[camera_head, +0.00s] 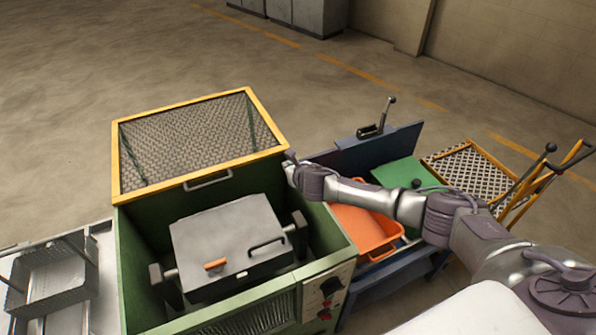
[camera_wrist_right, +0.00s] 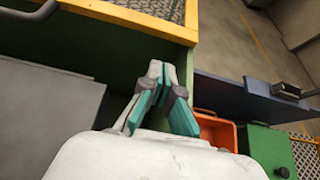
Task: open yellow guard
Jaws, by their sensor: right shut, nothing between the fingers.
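The yellow guard (camera_head: 200,140) is a yellow frame with wire mesh, at the back of the green furnace cabinet (camera_head: 345,250). A grey bar handle (camera_head: 208,181) is on its near edge. The front part of the cabinet is uncovered, showing a grey lidded box inside. My right gripper (camera_head: 291,166) is at the guard's near right corner, beside the cabinet's right wall. In the wrist view the right gripper (camera_wrist_right: 165,70) is shut and empty, just below the yellow frame edge (camera_wrist_right: 135,18); the handle (camera_wrist_right: 40,12) is to its left. Whether it touches the frame is unclear. My left gripper is out of view.
The grey box (camera_head: 235,245) has an orange grip and a black handle. Right of the cabinet stand a blue bench (camera_head: 345,158) with a lever, an orange bin (camera_head: 365,230) and a green lid (camera_head: 400,171). A wire basket (camera_head: 50,275) stands left.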

